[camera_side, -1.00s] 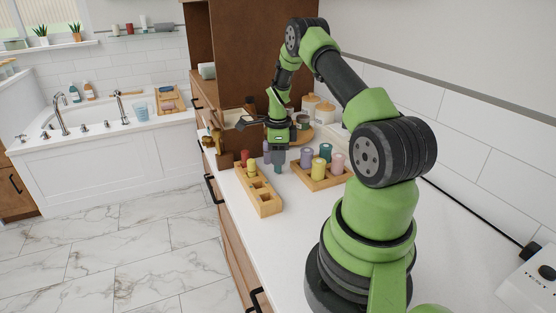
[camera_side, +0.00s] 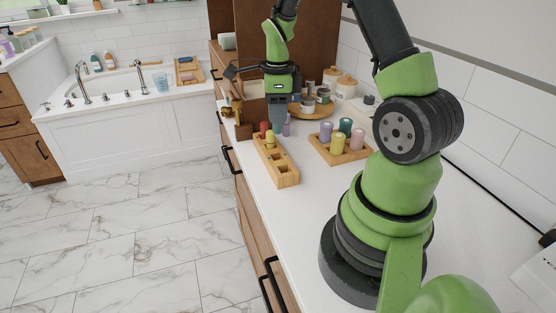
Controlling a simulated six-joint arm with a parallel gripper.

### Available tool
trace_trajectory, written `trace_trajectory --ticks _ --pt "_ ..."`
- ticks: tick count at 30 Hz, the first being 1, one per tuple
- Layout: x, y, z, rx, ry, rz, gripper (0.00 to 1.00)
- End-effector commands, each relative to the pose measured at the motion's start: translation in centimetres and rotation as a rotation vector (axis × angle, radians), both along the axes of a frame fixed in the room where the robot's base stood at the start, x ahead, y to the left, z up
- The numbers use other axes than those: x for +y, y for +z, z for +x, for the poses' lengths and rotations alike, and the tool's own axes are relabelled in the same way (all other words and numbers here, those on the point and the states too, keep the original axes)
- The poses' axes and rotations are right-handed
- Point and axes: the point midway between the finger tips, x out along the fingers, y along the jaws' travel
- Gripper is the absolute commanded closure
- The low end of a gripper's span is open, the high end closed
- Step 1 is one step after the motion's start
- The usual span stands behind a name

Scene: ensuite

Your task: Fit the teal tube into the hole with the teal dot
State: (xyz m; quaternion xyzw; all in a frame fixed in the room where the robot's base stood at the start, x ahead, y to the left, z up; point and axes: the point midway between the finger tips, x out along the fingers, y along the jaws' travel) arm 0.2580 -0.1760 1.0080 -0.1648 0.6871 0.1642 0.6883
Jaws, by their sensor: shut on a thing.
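My gripper (camera_side: 278,112) points down beside the far end of the wooden rack (camera_side: 288,177). It is shut on a slim dull-teal tube (camera_side: 277,131), mostly hidden by the fingers and the yellow tube. The rack holds a red tube (camera_side: 264,128) and a yellow tube (camera_side: 270,141) at its far end; its nearer holes look empty. The teal dot is too small to make out. I cannot tell whether the held tube touches the rack. Another teal tube (camera_side: 346,126) stands in the square wooden tray (camera_side: 345,159).
The tray also holds a lavender tube (camera_side: 326,132), a yellow tube (camera_side: 338,144) and a pink tube (camera_side: 357,138). A lavender tube (camera_side: 286,129) stands just right of my gripper. Jars on a round board (camera_side: 318,110) stand behind. The near counter (camera_side: 290,220) is clear.

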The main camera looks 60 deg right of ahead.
Motion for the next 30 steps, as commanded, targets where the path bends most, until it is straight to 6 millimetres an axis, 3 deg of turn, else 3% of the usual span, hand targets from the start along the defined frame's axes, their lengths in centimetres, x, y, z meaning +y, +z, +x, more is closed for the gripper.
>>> trace_trajectory --ticks 6,18,30 --pt "0.4 -4.1 -0.2 0.006 0.002 0.004 1.0" --pt "0.3 -9.1 -0.1 0.003 0.001 0.002 1.0" --pt "0.3 -9.7 -0.1 0.001 0.001 0.0 1.0"
